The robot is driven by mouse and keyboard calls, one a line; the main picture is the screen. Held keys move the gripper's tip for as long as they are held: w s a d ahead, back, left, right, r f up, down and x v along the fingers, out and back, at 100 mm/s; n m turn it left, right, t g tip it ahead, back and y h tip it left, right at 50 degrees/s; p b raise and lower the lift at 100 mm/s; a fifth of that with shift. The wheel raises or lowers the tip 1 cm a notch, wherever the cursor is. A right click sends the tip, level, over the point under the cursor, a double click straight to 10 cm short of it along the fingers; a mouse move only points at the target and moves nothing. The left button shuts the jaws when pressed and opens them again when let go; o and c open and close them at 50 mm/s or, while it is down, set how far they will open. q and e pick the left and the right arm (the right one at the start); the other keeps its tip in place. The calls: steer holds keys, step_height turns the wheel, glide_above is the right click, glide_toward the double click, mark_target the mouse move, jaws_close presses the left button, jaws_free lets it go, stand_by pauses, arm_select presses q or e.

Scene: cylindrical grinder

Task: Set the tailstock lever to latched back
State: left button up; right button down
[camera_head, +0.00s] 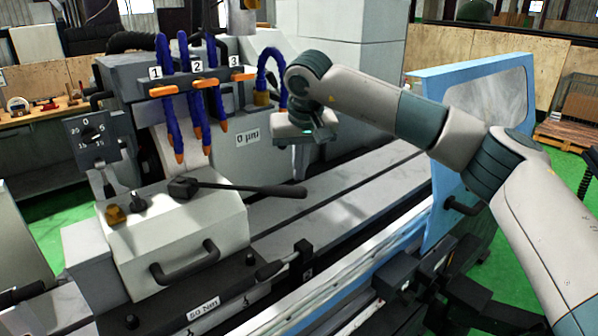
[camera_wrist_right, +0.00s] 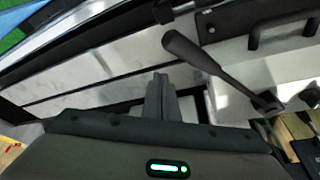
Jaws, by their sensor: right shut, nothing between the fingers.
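The tailstock lever (camera_head: 245,187) is a dark rod on top of the pale tailstock housing (camera_head: 185,235). It points right from its hub, and its thicker end overhangs the bed. In the right wrist view the lever (camera_wrist_right: 212,66) runs from its hub at the right up to its rounded end at upper middle. My right gripper (camera_head: 306,140) is above the bed, behind and above the lever's free end. Its fingers (camera_wrist_right: 160,95) are shut and empty, apart from the lever. My left gripper is out of view.
Blue coolant hoses (camera_head: 195,105) with orange taps hang behind the tailstock. A black handle (camera_head: 188,264) is on the housing front. The blue door (camera_head: 470,130) stands at the right, near my right arm. The bed (camera_head: 340,205) right of the housing is clear.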

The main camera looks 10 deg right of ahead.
steer(key=a+b+v, duration=0.1)
steer(key=b+v, duration=0.2)
steer(key=v, duration=0.7)
steer(key=shift+w+a, duration=0.15)
steer(key=shift+a, duration=0.1)
